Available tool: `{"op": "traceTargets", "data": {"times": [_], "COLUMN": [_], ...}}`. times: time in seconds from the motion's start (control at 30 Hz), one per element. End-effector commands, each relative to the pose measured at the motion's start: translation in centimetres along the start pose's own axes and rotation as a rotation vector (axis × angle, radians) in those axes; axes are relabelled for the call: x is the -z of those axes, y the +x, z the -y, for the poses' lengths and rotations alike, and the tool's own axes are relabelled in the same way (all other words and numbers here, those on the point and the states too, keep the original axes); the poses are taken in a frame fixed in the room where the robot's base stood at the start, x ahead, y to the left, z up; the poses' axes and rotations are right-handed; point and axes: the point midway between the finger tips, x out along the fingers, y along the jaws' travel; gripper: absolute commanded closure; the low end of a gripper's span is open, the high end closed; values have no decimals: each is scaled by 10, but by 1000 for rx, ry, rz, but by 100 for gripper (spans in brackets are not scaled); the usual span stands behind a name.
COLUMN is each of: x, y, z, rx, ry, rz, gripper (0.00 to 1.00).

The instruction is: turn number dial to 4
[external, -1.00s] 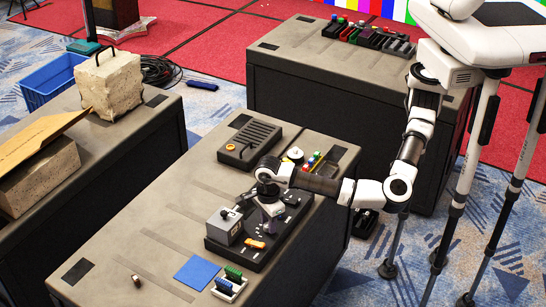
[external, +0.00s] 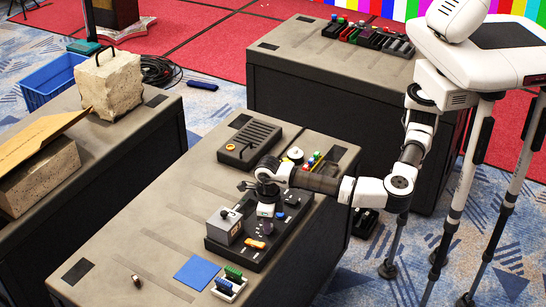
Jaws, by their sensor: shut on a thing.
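The black control panel (external: 243,256) lies on the middle desk. It carries a grey box (external: 224,226) with a black knob on top, an orange switch (external: 254,244) and several small controls. My gripper (external: 266,212) points down over the back middle of the panel, right of the grey box. It is shut, apparently on the number dial. The dial is hidden by my gripper and wrist, so its numbers and pointer cannot be read.
A dark slatted box (external: 250,141) with an orange-yellow button stands behind the panel. A blue square (external: 197,273) and a tray with green and blue pieces (external: 229,287) lie in front. The desk's left part is mostly clear.

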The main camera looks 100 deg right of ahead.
Motion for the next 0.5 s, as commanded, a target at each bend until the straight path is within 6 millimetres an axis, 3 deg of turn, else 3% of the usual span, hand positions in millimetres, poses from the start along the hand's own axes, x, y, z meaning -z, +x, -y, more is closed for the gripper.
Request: {"op": "traceTargets", "data": {"times": [0.5], "x": [-1], "y": [1], "z": [-1], "rx": [-3], "ry": [480], "rz": [3], "gripper": [94]}}
